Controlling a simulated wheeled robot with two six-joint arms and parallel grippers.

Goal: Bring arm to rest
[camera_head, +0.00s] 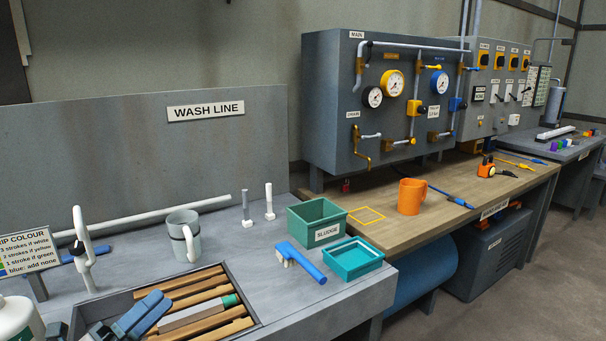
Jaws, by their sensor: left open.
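My left gripper (142,315) shows at the bottom left, with two blue-grey fingers apart. It is over the left part of a sunken tray (254,311) with wooden slats (190,291). A grey bar with a green end (198,313) lies across the slats to the right of the fingers. Nothing shows between the fingers. Most of my left arm is out of the picture or hidden at the lower edge. My right gripper does not show.
A white bottle (20,320) and a tap (83,250) stand left. A grey mug (184,236), blue brush (300,261), green sludge bin (318,222) and teal tray (353,258) stand on the grey bench. An orange mug (411,196) is on the wooden bench.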

